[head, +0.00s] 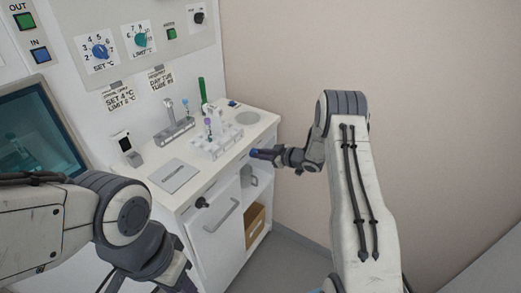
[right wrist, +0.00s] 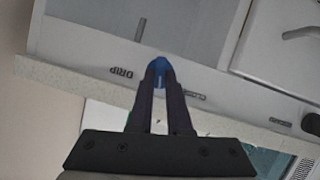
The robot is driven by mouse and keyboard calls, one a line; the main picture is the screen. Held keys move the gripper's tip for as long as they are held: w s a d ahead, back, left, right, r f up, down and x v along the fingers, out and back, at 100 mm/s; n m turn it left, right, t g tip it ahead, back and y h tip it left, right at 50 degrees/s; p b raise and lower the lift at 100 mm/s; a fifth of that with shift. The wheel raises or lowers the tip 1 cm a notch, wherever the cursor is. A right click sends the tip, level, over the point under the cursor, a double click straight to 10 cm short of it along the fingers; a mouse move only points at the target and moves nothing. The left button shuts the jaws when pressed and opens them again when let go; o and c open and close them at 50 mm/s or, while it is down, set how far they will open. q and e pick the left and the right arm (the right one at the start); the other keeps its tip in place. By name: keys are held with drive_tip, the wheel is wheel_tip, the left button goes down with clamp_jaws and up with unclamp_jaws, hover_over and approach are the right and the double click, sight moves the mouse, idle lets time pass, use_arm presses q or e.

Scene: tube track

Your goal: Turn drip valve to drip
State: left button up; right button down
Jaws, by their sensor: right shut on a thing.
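The drip valve has a small blue handle (right wrist: 159,70) on the front edge of the white counter, seen in the right wrist view. My right gripper (right wrist: 160,82) is shut on this handle, with a finger on each side. A DRIP label (right wrist: 122,72) is printed left of the handle, and a second label (right wrist: 188,97), too blurred to read surely, is to its right. In the head view my right gripper (head: 263,154) reaches the counter's right front edge and mostly hides the valve. My left gripper (head: 175,275) is low at the left, its fingertips not clearly shown.
The white counter (head: 155,192) holds a tube rack (head: 228,143), a grey stand (head: 175,132), a flat grey plate (head: 174,176) and a round grey disc (head: 247,118). A drawer handle (head: 222,215) juts from the front. A cardboard box (head: 255,222) sits on the lower shelf.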

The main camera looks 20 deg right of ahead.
use_arm(q)
drive_tip(key=shift+f+b, duration=0.15)
drive_tip(key=shift+b, duration=0.35)
use_arm(e)
drive_tip(key=m+y, duration=0.1)
drive_tip(key=m, duration=0.1)
drive_tip(key=m+g+y, duration=0.1)
drive_tip(key=m, duration=0.1)
drive_tip(key=w+d+m+g+y, duration=0.1)
drive_tip(key=m+y, duration=0.1)
drive_tip(key=m, duration=0.1)
use_arm(q)
drive_tip(key=shift+f, duration=0.1)
use_arm(e)
drive_tip(key=shift+d+r+g, duration=0.1)
drive_tip(key=shift+g, duration=0.2)
drive_tip(key=c, duration=0.9)
unclamp_jaws()
drive_tip(key=shift+o, duration=0.2)
drive_tip(key=shift+s, duration=0.1)
